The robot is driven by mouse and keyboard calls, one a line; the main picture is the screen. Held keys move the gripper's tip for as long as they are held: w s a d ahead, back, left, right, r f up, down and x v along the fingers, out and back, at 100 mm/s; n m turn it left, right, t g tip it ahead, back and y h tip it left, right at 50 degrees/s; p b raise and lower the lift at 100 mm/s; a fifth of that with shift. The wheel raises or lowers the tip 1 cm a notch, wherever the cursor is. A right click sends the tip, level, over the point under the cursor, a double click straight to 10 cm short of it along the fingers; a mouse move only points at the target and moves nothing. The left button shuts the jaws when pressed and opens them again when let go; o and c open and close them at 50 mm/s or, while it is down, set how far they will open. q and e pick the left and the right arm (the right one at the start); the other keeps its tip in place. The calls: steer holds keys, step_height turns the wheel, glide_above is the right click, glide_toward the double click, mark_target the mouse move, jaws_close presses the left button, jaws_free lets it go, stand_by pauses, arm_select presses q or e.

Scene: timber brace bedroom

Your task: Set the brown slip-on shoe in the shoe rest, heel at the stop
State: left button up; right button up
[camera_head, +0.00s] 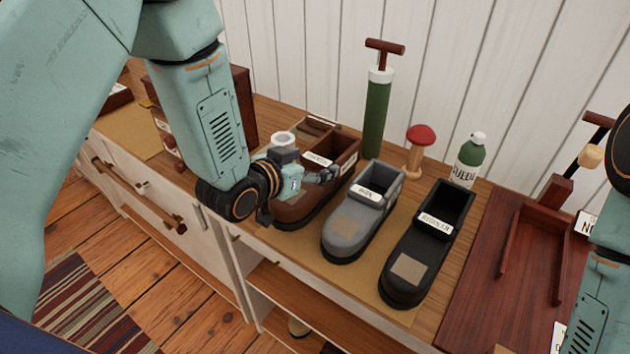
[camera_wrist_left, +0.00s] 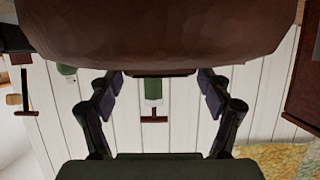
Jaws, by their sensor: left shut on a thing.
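The brown slip-on shoe (camera_head: 292,212) stands at the left end of a row of three shoes on the dresser top, with a white label by its opening. My left gripper (camera_head: 326,175) is shut on it near the opening; the arm hides part of the shoe. In the left wrist view, the brown shoe (camera_wrist_left: 160,30) fills the top and the fingers show below it. The shoe rest (camera_head: 530,236), a dark red wooden frame with side rails, lies on a red-brown board at the right and looks empty. My right gripper is out of view.
A grey shoe (camera_head: 345,237) and a black shoe (camera_head: 430,252) stand close by on the right, between the brown shoe and the rest. Behind are a green pump (camera_head: 377,120), a red-topped wooden knob (camera_head: 419,136) and a green bottle (camera_head: 468,161).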

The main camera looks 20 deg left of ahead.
arm_select(q)
steer(key=shift+s+f, duration=0.15)
steer(key=shift+f, duration=0.5)
steer(key=shift+s+f, duration=0.15)
steer(key=shift+f, duration=0.45)
steer(key=shift+f+b, duration=0.3)
steer(key=shift+f, duration=0.05)
steer(key=shift+w+f, duration=0.15)
steer(key=shift+w, duration=0.2)
steer(key=shift+s+f, duration=0.1)
steer(key=shift+s, duration=0.15)
steer(key=o, duration=1.5)
steer(key=shift+c, duration=0.2)
steer(key=o, duration=0.3)
steer(key=shift+w+f, duration=0.1)
